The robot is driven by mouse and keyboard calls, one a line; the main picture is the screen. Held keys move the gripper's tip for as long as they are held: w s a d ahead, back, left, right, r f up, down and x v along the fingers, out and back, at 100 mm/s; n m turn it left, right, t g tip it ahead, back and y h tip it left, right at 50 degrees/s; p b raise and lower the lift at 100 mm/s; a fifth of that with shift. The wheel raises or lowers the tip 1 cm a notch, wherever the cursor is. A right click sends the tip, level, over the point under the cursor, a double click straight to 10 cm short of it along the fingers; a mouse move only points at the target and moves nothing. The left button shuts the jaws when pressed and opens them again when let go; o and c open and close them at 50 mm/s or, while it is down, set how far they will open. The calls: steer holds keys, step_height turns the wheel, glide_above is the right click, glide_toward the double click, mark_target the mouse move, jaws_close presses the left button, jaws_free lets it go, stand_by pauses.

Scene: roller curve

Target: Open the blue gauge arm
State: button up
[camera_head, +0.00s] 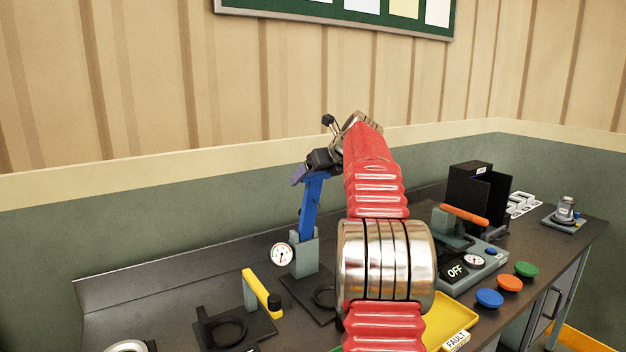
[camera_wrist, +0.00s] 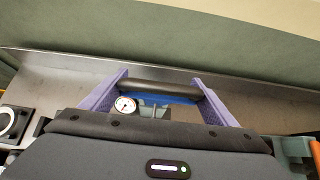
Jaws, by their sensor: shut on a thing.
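The blue gauge arm (camera_head: 311,206) stands steeply raised, leaning a little to the right, above its grey post (camera_head: 304,256) in the head view. A round white gauge (camera_head: 281,254) sits at the foot of the arm. My gripper (camera_head: 300,176) is at the arm's upper end, with its purple fingers around that end. In the wrist view, a dark round handle bar (camera_wrist: 160,87) lies between the two purple fingers, and my gripper is shut on it. Part of the blue arm (camera_wrist: 172,99) shows just below the bar. The exact finger contact is hidden in the head view.
A yellow arm (camera_head: 256,288) on a black fixture stands to the left. To the right are a grey box marked OFF (camera_head: 470,270), an orange handle (camera_head: 464,216), a yellow tray (camera_head: 447,318) and blue, orange and green buttons. The wall is close behind the bench.

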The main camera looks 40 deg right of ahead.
steer(key=shift+s+d+f, duration=0.1)
steer(key=shift+d+f, duration=0.05)
steer(key=shift+d, duration=0.15)
steer(key=o, duration=1.2)
steer(key=shift+a, duration=0.15)
steer(key=v, duration=1.3)
steer(key=shift+s+a+r, duration=0.1)
steer(key=shift+s+r, duration=0.1)
steer(key=shift+r, duration=0.05)
